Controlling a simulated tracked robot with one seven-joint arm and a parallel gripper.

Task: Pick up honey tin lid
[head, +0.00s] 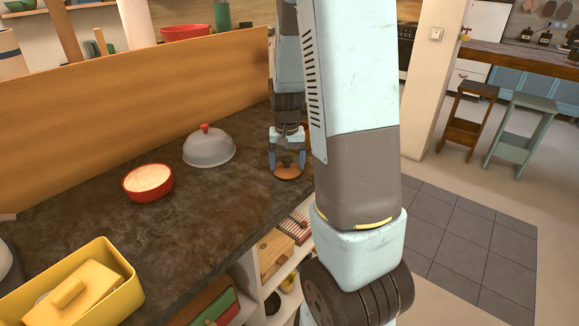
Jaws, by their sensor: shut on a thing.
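The honey tin lid, a small round orange-brown disc with a dark knob (288,174), is at the right end of the dark counter, near its front edge. My gripper (287,161) points down over it, with its fingers closed at the knob. The lid is low over the counter; I cannot tell whether it touches the surface or something under it. My own arm hides part of the area just right of the lid.
On the dark counter (150,235) stand a grey dome with a red knob (209,148), a red bowl (147,182) and a yellow box (105,290) holding a yellow lidded piece. A wooden panel (130,95) runs along the back. Open shelves lie below the front edge.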

